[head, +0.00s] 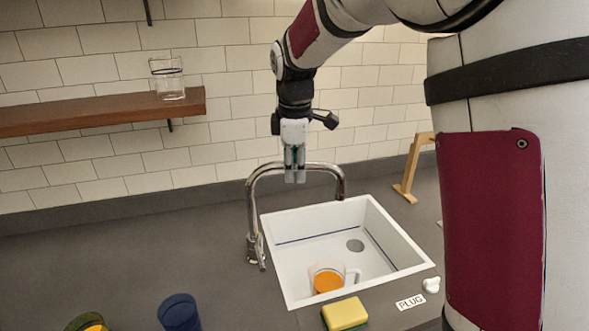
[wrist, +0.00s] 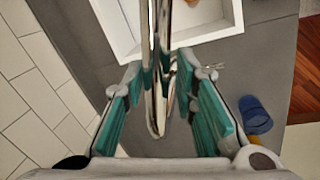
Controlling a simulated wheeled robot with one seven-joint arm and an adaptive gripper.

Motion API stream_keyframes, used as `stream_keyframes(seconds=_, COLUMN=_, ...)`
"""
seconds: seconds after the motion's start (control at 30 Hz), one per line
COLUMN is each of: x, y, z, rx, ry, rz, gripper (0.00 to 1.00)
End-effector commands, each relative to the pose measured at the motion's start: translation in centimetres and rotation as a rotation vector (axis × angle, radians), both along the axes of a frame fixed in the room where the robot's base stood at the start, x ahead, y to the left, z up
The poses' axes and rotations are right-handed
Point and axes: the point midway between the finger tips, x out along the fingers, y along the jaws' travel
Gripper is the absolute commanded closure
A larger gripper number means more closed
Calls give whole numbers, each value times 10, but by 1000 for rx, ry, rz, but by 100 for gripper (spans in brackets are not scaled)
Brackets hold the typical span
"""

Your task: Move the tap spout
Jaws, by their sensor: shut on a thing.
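The chrome tap (head: 252,215) stands at the left edge of the white sink (head: 415,253). Its arched spout (head: 323,167) reaches to the right over the basin's back part. My gripper (head: 295,178) points straight down at the top of the arch and is shut on the spout. In the wrist view the spout (wrist: 164,50) runs up the middle between the teal pads of my gripper (wrist: 165,82). The exact contact between pads and metal is hard to see.
In the sink is a clear mug (head: 328,280) with orange contents. A yellow sponge (head: 345,313), a PLUG label (head: 410,302) and a blue cup (head: 179,312) lie in front. A wooden stand (head: 410,170) is behind right. A shelf (head: 90,112) holds a glass (head: 168,80).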

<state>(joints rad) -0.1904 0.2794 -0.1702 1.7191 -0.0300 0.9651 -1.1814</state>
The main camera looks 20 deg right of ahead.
Motion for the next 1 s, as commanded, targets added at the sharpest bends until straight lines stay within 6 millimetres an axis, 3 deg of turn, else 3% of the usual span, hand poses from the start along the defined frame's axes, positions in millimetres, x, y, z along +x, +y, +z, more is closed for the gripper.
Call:
stream_keyframes(seconds=0.33, x=34, y=-8, z=-1, rx=1, ry=-2, rz=292, gripper=100)
stream_keyframes(seconds=0.77, x=38, y=-7, z=1, rx=0, ry=-3, rz=346, gripper=100)
stream_keyframes(seconds=0.8, x=38, y=-7, z=1, rx=0, ry=-3, rz=346, gripper=67)
stream_keyframes(seconds=0.87, x=37, y=-7, z=1, rx=0, ry=-2, rz=345, gripper=54)
stream_keyframes(seconds=1.0, x=37, y=-7, z=0, rx=0, ry=-2, rz=345, gripper=54)
